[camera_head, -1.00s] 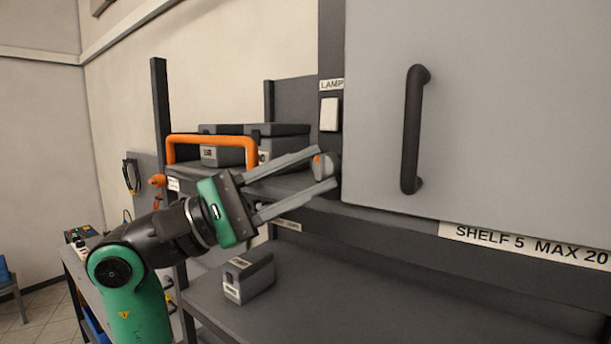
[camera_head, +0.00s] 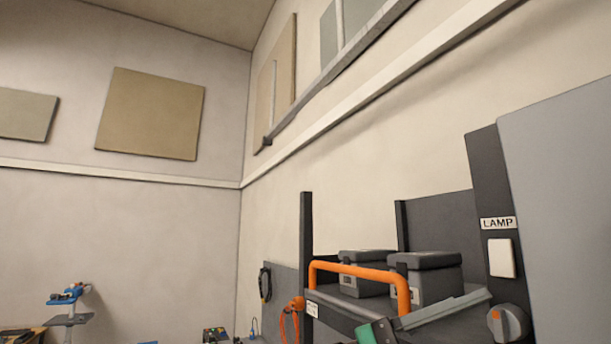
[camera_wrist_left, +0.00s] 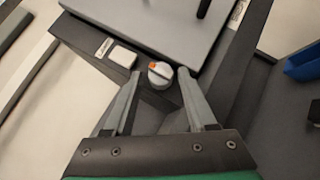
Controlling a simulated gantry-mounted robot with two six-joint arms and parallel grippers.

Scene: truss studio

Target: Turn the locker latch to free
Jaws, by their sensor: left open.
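The locker latch is a round grey knob (camera_head: 510,322) with an orange mark on its left side, on the dark post beside the locker door (camera_head: 565,200). In the left wrist view the knob (camera_wrist_left: 160,76) sits between the tips of my left gripper (camera_wrist_left: 157,80). The gripper is open, with one finger on each side of the knob; I cannot tell whether either touches it. In the head view only part of this gripper (camera_head: 430,316) shows at the bottom edge, and its lower finger is out of frame. My right gripper is not in view.
A white switch (camera_head: 502,258) under a LAMP label is just above the knob. An orange handle (camera_head: 358,271) and grey cases (camera_head: 428,278) are on the shelf to the left. The dark door handle (camera_wrist_left: 203,8) shows in the left wrist view.

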